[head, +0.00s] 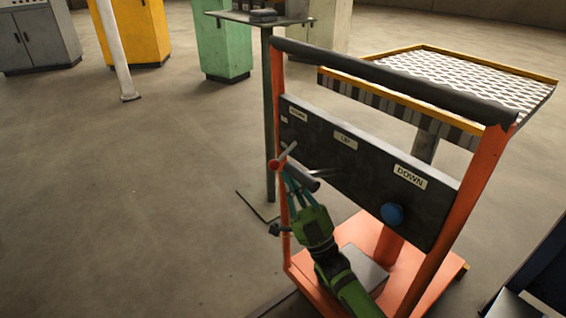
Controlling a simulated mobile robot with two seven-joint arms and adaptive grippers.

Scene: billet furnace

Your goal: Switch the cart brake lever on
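The orange cart (480,200) stands at the right with a dark control panel (370,170) across its frame. At the panel's left end is a lever with a light grey bar (289,152) and a red end (274,165). A small label (298,114) above it is too small to read. My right gripper (287,172), on a green arm from below, has its teal fingers just below the lever. I cannot tell whether they touch it or how far apart they are. My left gripper is not in view.
The panel also has UP (345,140) and DOWN (410,176) labels and a blue knob (392,214). A mesh-topped platform (460,75) is behind. A thin-legged stand (268,120) is close at the left.

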